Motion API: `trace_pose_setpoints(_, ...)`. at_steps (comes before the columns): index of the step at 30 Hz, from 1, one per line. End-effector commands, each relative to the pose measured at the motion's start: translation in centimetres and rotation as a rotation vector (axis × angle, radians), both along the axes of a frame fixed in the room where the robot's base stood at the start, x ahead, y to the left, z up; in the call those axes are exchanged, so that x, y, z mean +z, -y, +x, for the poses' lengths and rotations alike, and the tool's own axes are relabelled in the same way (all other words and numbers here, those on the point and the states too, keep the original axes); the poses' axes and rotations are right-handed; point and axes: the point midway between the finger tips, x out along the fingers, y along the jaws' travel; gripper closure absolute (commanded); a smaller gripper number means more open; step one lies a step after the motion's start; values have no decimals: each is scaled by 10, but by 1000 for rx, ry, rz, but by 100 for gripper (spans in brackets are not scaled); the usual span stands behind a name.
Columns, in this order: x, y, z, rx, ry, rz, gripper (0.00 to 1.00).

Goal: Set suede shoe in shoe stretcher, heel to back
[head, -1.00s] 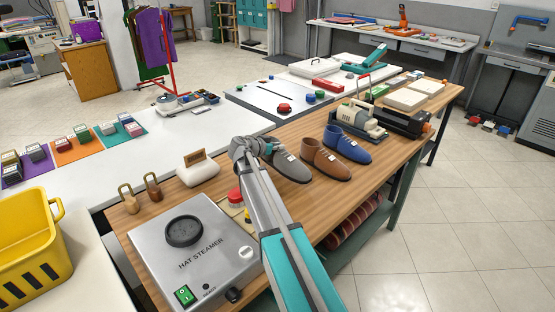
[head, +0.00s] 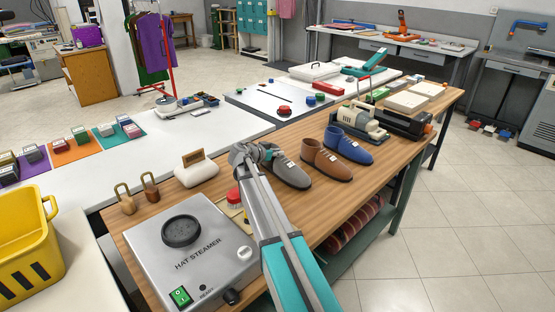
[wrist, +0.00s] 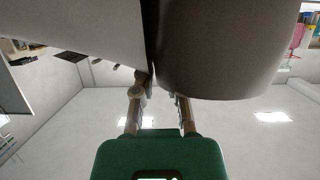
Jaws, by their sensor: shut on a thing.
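A grey shoe (head: 291,172), seemingly the suede one, is at the left of a row of shoes on the wooden bench. My gripper (head: 266,153) is at its heel end, shut on it; the arm hides part of the contact. In the wrist view, the shoe's grey-brown surface (wrist: 225,50) fills the upper right, beside my gripper's fingers (wrist: 158,88). Whether the shoe touches the bench is unclear. A black device with an orange end (head: 405,122), possibly the shoe stretcher, stands farther right on the bench, partly behind a cream machine (head: 357,121).
A brown shoe (head: 325,160) and a blue shoe (head: 348,146) stand close to the right of the grey shoe. A hat steamer (head: 190,255), a white brush-like block (head: 197,173) and two brass padlock-like pieces (head: 137,193) are left. Bare wood lies along the bench's front edge.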

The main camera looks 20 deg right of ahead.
Motion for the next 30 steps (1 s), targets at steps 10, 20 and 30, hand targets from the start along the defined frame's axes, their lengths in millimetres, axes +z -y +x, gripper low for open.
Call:
trace_pose_setpoints(10, -7, 0, 0, 0, -1, -1, 100)
trace_pose_setpoints(20, -9, 0, 0, 0, 0, 0, 70)
trace_pose_setpoints(30, -9, 0, 0, 0, 0, 0, 48)
